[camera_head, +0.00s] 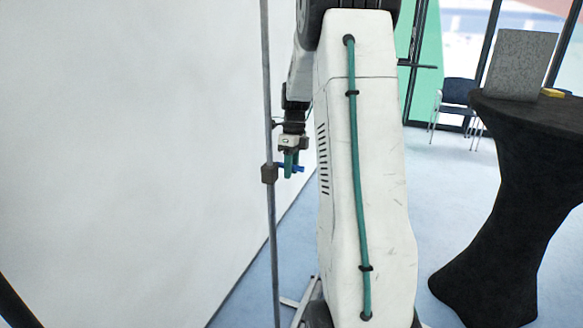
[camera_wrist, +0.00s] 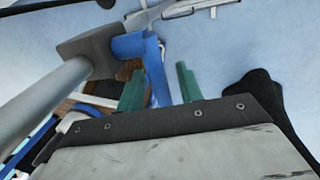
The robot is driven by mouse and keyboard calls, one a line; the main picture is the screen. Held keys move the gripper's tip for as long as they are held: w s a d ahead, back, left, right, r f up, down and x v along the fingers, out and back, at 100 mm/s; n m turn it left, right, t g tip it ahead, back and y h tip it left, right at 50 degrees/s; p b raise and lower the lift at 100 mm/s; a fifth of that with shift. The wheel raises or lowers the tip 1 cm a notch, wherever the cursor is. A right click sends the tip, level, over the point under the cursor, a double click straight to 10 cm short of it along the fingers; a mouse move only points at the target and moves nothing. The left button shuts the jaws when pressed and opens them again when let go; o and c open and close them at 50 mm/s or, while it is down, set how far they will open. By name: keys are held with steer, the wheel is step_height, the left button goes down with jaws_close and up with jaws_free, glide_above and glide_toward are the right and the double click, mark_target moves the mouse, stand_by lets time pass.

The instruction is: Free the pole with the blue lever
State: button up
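A thin grey pole (camera_head: 265,90) stands upright left of my arm in the head view, and it runs in from the left in the wrist view (camera_wrist: 50,95). A dark clamp block (camera_head: 269,173) sits around it and also shows in the wrist view (camera_wrist: 92,50). The blue lever (camera_head: 300,169) sticks out from the clamp to the right. In the wrist view the lever (camera_wrist: 154,72) reaches down between the two green fingers, closer to the left one. My gripper (camera_wrist: 159,70) is open around the lever's end. I cannot tell whether a finger touches it.
A large white panel (camera_head: 120,150) fills the left side behind the pole. Light stand legs (camera_head: 298,302) rest on the blue floor. A black-draped table (camera_head: 505,180) with a grey board (camera_head: 520,64) stands at the right. A chair (camera_head: 455,100) is behind. Floor between is clear.

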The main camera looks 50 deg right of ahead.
mark_target(294, 167)
step_height(294, 167, up, 8)
steer(key=d, duration=0.1)
steer(key=shift+w+d+f, duration=0.15)
steer(key=shift+w+d, duration=0.1)
steer(key=shift+w, duration=0.05)
stand_by(0.5)
steer(key=n, duration=0.2)
steer(key=s+a+f+n, duration=0.1)
steer(key=n, duration=0.1)
steer(key=s+a+f+n, duration=0.1)
steer(key=n, duration=0.1)
steer(key=s+a+r+n, duration=0.1)
steer(key=s+a+n, duration=0.6)
steer(key=a+n, duration=0.2)
steer(key=s+a+r+n+t+h, duration=0.1)
steer(key=s+a+n, duration=0.6)
steer(key=a, duration=0.6)
steer(key=s+a+r+n+t+h, duration=0.1)
steer(key=s+a+r+n, duration=0.1)
steer(key=s+a+n, duration=0.4)
steer(key=a+n, duration=0.4)
steer(key=a, duration=0.2)
steer(key=shift+s+n, duration=0.3)
steer(key=shift+s, duration=0.1)
